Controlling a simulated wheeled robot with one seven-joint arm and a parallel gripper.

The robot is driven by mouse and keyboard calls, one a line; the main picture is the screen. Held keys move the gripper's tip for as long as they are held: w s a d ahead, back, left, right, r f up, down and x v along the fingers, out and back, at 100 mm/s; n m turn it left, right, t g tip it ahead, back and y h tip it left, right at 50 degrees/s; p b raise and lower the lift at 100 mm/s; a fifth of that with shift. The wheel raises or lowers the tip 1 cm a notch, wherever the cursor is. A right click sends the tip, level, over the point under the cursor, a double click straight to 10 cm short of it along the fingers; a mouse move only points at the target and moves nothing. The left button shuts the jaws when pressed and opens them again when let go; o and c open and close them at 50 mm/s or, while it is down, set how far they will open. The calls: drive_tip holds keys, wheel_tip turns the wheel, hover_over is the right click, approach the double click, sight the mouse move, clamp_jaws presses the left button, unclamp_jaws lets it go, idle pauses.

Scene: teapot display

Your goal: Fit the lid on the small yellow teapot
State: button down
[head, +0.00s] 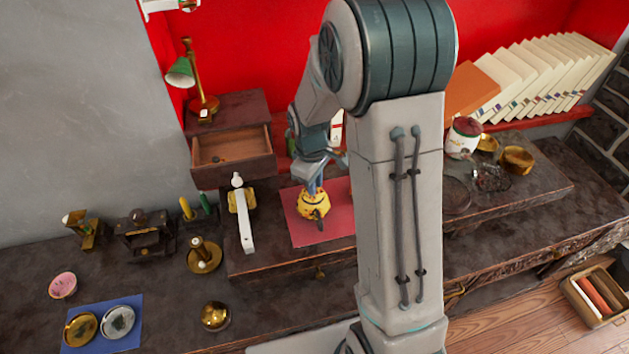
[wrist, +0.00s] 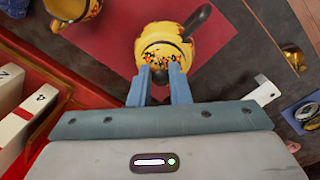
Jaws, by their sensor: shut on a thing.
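The small yellow teapot (head: 314,208) stands on a red mat (head: 338,221) on the dark wooden counter. In the wrist view the teapot (wrist: 164,32) is at top centre, with a dark handle pointing up and right. My gripper (head: 311,187) is directly over it, pointing down. In the wrist view my blue fingers (wrist: 160,73) are shut on the dark knob of the patterned lid (wrist: 165,54). The lid lies over the teapot's top. I cannot tell whether it is seated or just above the opening.
Another yellow, patterned vessel (wrist: 73,12) shows at top left in the wrist view. A row of books (head: 540,75) stands at the back right.

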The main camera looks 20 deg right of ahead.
drive_tip(key=shift+f+b, duration=0.3)
drive_tip(key=c, duration=1.3)
unclamp_jaws()
drive_tip(key=r, duration=0.4)
drive_tip(key=r+b, duration=0.1)
drive_tip(key=r, duration=0.4)
drive_tip(key=a+r, duration=0.1)
drive_tip(key=r, duration=0.3)
drive_tip(key=shift+s+r, duration=0.2)
drive_tip(key=shift+r, duration=0.2)
drive_tip(key=s+m+t, duration=0.1)
drive_tip(key=s+m, duration=0.2)
drive_tip(key=s, duration=0.3)
drive_tip(key=s+m+t, duration=0.1)
drive_tip(key=s+m, duration=0.2)
drive_tip(key=s, duration=0.3)
drive_tip(key=s+r+m+t, duration=0.1)
drive_tip(key=s+m, duration=0.1)
drive_tip(key=s, duration=0.5)
drive_tip(key=shift+s+d+m+y, duration=0.1)
drive_tip(key=shift+d+m+y, duration=0.25)
drive_tip(key=shift+m+y, duration=0.05)
